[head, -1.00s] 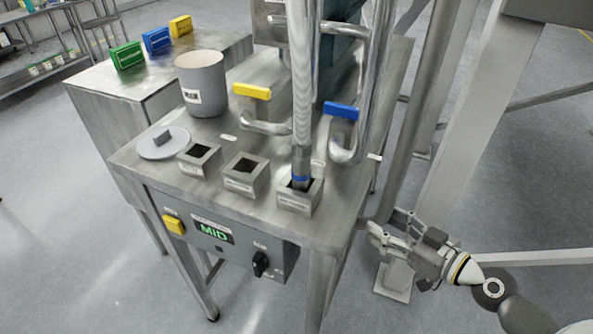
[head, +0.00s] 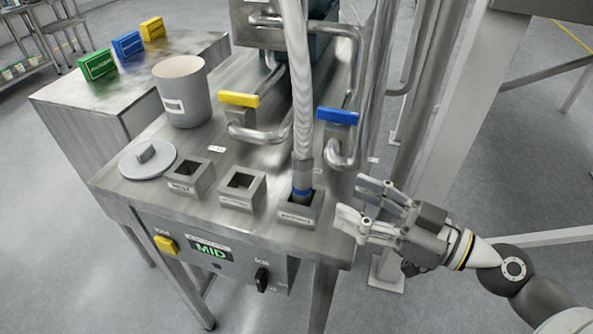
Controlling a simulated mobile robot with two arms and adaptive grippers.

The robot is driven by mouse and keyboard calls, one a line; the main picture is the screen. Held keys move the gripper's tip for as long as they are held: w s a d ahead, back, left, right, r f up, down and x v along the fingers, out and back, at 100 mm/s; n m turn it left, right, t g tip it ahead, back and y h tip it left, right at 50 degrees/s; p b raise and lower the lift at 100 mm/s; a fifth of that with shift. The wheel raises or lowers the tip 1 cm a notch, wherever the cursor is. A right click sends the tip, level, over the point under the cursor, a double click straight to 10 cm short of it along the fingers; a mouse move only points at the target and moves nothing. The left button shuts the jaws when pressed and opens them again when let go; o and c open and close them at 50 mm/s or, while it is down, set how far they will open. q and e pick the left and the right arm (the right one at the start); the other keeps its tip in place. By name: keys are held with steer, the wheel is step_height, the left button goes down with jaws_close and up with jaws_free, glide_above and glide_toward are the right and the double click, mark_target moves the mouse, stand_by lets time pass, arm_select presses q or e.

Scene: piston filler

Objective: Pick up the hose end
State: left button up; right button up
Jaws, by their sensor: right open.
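The hose (head: 299,85) hangs down as a ribbed, clear grey tube. The hose end (head: 302,176) is a grey fitting with a blue ring, and it stands upright in the rightmost square holder (head: 299,214) on the steel table. My right gripper (head: 349,202) is open and empty, to the right of the hose end and apart from it, with its fingers pointing left over the table's right edge. My left gripper is not in view.
Two empty square holders (head: 242,190) stand left of the hose. A grey pot (head: 183,92) and a round lid (head: 147,159) are further left. Pipes with yellow (head: 239,99) and blue (head: 338,116) handles stand behind. A steel post (head: 465,110) rises at right.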

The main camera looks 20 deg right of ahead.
mark_target(311, 180)
steer(key=shift+w+a+r, duration=0.1)
steer(key=shift+a+r, duration=0.1)
steer(key=shift+a, duration=0.05)
steer(key=shift+w+a, duration=0.1)
steer(key=shift+a, duration=0.05)
steer(key=shift+w+a, duration=0.1)
steer(key=shift+a, duration=0.05)
steer(key=shift+w+a+b, duration=0.4)
steer(key=shift+w+b, duration=0.05)
steer(key=shift+w+a+r+p, duration=0.15)
steer(key=shift+w+a+p, duration=0.2)
steer(key=shift+w+p, duration=0.2)
steer(key=shift+w+a+r+p, duration=0.15)
steer(key=shift+w+a+p, duration=0.2)
steer(key=shift+p, duration=0.3)
steer(key=shift+w+a+f+p, duration=0.15)
steer(key=shift+w+a+p, duration=0.2)
steer(key=shift+w+a, duration=0.1)
steer(key=shift+w, duration=0.05)
steer(key=p+x, duration=0.4)
steer(key=shift+w+a+r, duration=0.1)
steer(key=shift+w+r, duration=0.05)
steer(key=shift+r, duration=0.15)
steer(key=shift+w+a+f+p, duration=0.15)
steer(key=shift+a+f+p, duration=0.05)
steer(key=shift+p, duration=0.1)
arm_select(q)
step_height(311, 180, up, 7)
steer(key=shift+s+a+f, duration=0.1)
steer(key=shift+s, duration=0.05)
